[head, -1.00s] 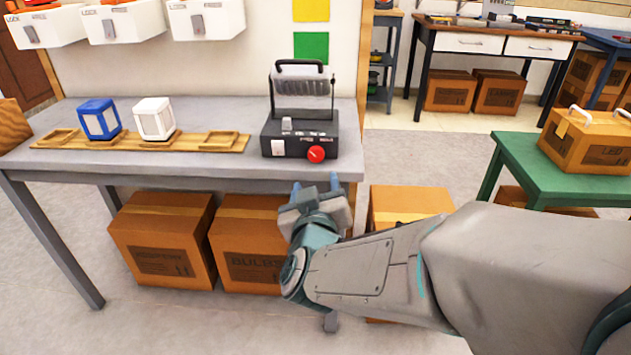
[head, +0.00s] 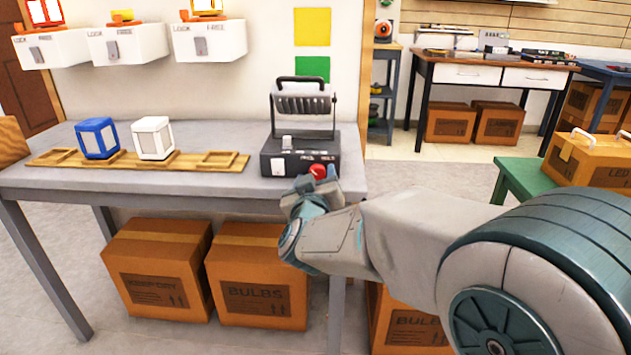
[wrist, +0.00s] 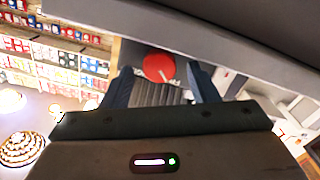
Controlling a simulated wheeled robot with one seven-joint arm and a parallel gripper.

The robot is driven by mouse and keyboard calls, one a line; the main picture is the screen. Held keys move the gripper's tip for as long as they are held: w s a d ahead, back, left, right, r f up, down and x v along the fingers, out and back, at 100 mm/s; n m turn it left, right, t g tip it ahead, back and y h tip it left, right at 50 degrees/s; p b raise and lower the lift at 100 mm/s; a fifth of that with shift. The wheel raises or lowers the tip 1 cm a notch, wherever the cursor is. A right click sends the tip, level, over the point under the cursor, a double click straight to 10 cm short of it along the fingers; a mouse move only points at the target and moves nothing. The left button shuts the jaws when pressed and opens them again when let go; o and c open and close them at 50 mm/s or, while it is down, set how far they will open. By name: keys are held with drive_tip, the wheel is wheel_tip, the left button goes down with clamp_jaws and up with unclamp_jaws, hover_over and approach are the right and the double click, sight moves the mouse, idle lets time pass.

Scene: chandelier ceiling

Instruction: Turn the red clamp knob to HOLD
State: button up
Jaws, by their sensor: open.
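The red clamp knob (head: 318,171) sits low on the front right of a black device (head: 271,163) on the grey table. Print above the knob seems to read FREE and HOLD, but it is small. In the wrist view the red knob (wrist: 158,68) shows as a disc with a pale pointer mark, between and beyond the fingers. My gripper (head: 316,182) is at the knob's front, its fingers spread on either side of it. In the wrist view my gripper (wrist: 160,85) is open, with blue fingers. I cannot tell whether they touch the knob.
A wooden rack (head: 56,160) on the table holds a blue-framed block (head: 97,138) and a white block (head: 152,138) left of the device. White LOCK/FREE boxes (head: 125,45) hang above. Cardboard boxes (head: 157,270) stand under the table. A green table (head: 513,180) is at right.

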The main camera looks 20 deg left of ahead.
drive_tip(key=shift+w+a, duration=0.1)
drive_tip(key=shift+w, duration=0.45)
drive_tip(key=c, duration=1)
drive_tip(key=shift+m, duration=0.3)
drive_tip(key=m+b, duration=0.2)
drive_tip(key=m, duration=0.2)
drive_tip(key=shift+f, duration=0.1)
drive_tip(key=m+b, duration=0.2)
drive_tip(key=m, duration=0.3)
drive_tip(key=shift+b, duration=0.3)
drive_tip(key=shift+m, duration=0.5)
